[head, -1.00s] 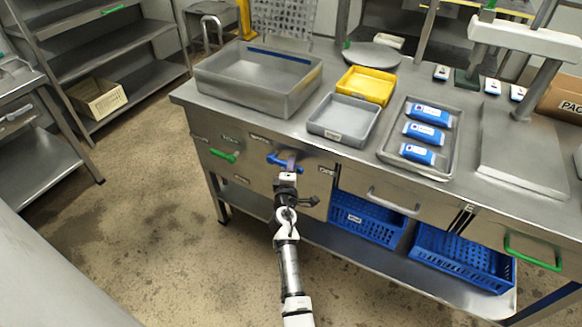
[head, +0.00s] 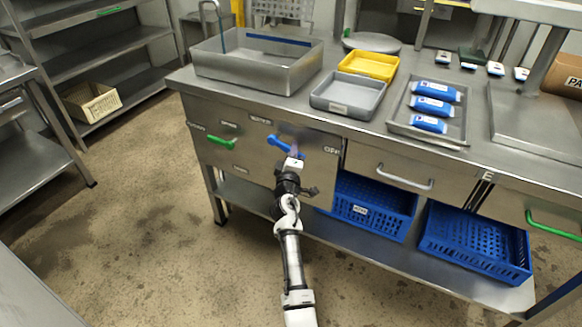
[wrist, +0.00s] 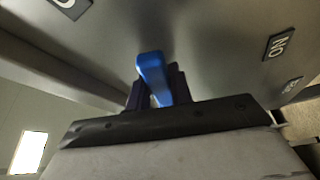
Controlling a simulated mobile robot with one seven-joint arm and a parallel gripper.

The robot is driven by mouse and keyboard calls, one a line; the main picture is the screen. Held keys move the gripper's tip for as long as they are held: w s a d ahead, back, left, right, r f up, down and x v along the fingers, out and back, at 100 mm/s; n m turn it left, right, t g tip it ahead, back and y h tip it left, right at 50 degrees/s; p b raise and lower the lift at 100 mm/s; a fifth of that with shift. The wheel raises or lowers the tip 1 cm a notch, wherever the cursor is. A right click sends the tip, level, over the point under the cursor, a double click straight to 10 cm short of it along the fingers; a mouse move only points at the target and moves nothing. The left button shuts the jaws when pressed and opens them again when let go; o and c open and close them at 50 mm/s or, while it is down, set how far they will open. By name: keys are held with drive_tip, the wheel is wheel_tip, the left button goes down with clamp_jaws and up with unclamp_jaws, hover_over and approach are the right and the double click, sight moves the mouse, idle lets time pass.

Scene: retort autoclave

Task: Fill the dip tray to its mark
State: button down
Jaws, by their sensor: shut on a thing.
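The dip tray appears to be the large steel tray (head: 255,82) on the back left of the bench; a blue line (head: 278,39) runs along its far inner wall. Its liquid level cannot be made out. A blue lever handle (head: 284,146) is on the bench's front panel below the tray, sloping down to the right. My gripper (head: 293,160) is at this lever. In the wrist view the two dark fingers of my gripper (wrist: 158,88) are shut around the blue lever (wrist: 152,72), one on each side.
A green handle (head: 221,142) is left of the lever on the panel. A grey tray (head: 348,108), a yellow tray (head: 369,66) and a steel tray (head: 450,135) with blue packets stand on the bench. Blue crates (head: 372,212) sit below. The floor at left is clear.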

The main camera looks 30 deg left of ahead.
drive_tip(key=f+m+b, duration=0.1)
drive_tip(key=b, duration=0.4)
drive_tip(key=a+f+m+t+b, duration=0.1)
drive_tip(key=m+b, duration=0.1)
drive_tip(key=b, duration=0.4)
drive_tip(key=f+m+b, duration=0.1)
drive_tip(key=m+b, duration=0.1)
drive_tip(key=b, duration=0.4)
drive_tip(key=shift+a+f+t+h, duration=0.1)
drive_tip(key=shift+a+t+h, duration=0.15)
drive_tip(key=shift+t+h, duration=0.15)
drive_tip(key=shift+m+b, duration=0.3)
drive_tip(key=shift+m, duration=0.1)
drive_tip(key=shift+a+b, duration=0.1)
drive_tip(key=shift+b, duration=0.3)
drive_tip(key=c, duration=1.2)
unclamp_jaws()
drive_tip(key=shift+c, duration=0.2)
drive_tip(key=shift+s, duration=0.15)
